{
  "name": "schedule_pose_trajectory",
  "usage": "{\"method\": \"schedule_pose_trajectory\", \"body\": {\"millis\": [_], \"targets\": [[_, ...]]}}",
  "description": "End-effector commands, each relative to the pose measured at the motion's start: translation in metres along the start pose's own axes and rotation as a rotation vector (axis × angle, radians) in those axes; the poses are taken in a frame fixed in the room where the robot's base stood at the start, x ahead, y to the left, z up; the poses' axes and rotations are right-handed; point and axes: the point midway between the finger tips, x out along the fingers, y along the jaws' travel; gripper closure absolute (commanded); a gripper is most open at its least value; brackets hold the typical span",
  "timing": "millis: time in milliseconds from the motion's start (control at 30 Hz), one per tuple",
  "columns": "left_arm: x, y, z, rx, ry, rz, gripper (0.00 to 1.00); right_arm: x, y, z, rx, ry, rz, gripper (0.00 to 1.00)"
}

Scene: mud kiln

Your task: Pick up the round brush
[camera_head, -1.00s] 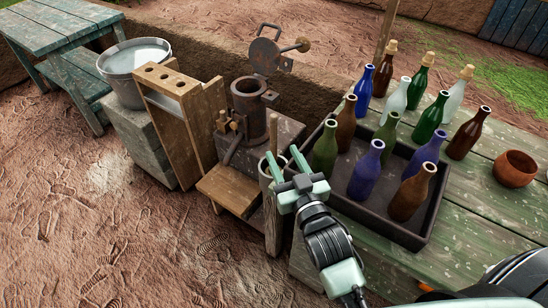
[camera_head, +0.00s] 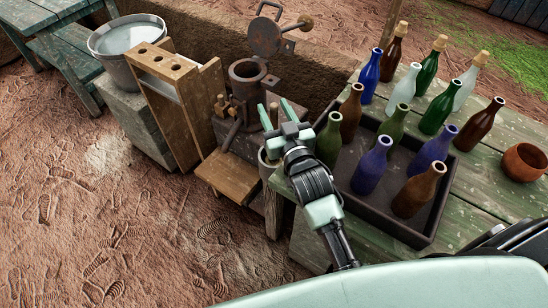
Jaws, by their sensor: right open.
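I cannot clearly make out the round brush's head. A thin brown upright handle (camera_head: 273,115), perhaps the brush's, shows between the fingers of my right gripper (camera_head: 276,109). The handle rises above a grey cylindrical holder (camera_head: 267,170), which stands left of the bottle tray and is partly hidden by my gripper. My right gripper is open, its two pale green fingers pointing up and away in the picture. I cannot tell whether they touch the handle. My left gripper is not in view.
A dark tray (camera_head: 423,231) with several bottles stands on the green table (camera_head: 500,215), close right of my gripper. A rusty iron cylinder (camera_head: 247,87) with an open lid stands behind left. A wooden rack (camera_head: 170,95) and water bucket (camera_head: 130,45) are farther left. Open ground lies lower left.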

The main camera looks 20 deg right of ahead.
Motion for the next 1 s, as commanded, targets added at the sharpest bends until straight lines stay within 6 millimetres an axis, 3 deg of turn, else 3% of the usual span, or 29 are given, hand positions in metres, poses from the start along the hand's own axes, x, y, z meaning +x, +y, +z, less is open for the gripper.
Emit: {"method": "schedule_pose_trajectory", "body": {"millis": [267,400,433,767,1000], "targets": [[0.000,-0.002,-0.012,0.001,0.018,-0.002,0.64,0.004,0.000,0.000,0.000,0.000,0.000,0.55],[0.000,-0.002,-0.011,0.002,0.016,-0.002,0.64,0.004,0.000,0.000,0.000,0.000,0.000,0.94],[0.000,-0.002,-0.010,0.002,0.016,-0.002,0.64,0.004,0.000,0.000,0.000,0.000,0.000,1.00],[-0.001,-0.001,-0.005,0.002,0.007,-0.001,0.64,0.004,0.000,-0.002,0.000,0.002,0.000,1.00],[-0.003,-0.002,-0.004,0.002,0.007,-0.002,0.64,0.004,0.000,-0.021,-0.001,0.006,-0.001,1.00]]}}
